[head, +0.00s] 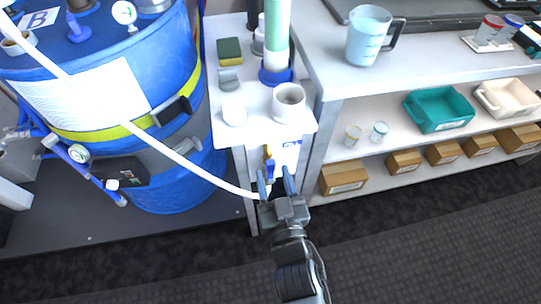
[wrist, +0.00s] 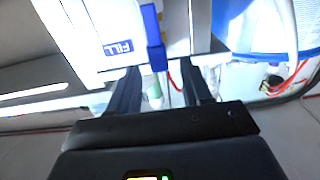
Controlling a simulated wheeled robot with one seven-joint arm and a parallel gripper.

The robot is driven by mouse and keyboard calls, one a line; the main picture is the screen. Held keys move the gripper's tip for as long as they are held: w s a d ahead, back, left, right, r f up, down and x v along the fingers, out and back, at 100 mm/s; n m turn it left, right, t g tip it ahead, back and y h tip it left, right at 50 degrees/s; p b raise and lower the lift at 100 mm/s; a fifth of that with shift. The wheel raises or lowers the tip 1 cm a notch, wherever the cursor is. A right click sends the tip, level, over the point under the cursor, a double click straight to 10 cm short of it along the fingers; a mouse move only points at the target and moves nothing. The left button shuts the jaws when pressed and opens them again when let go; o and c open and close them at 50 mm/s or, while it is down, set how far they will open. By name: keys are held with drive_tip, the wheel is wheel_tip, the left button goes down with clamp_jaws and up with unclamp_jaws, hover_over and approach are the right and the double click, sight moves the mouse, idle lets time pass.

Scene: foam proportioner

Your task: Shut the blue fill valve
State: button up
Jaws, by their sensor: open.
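The blue fill valve handle (head: 269,168) hangs at the front of the small white stand, below its top. In the wrist view the blue handle (wrist: 154,40) is a long bar beside a white panel with a blue FILL label (wrist: 118,48). My gripper (head: 277,184) is open right in front of the valve. In the wrist view my gripper's (wrist: 162,80) two dark fingers stand apart, with the handle's end in line with the gap between them. I cannot tell whether either finger touches it. My gripper partly hides the valve in the head view.
A large blue drum (head: 180,70) stands on the left. A white hose (head: 150,140) runs from the upper left down to beside my gripper. A white mug (head: 289,102) and a sponge (head: 230,50) sit on the stand. Shelves with a teal bin (head: 440,108) are on the right.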

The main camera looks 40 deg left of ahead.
sight(271, 167)
drive_tip(key=x, duration=0.6)
drive_tip(key=shift+d, duration=0.1)
drive_tip(key=shift+c, duration=0.5)
clamp_jaws()
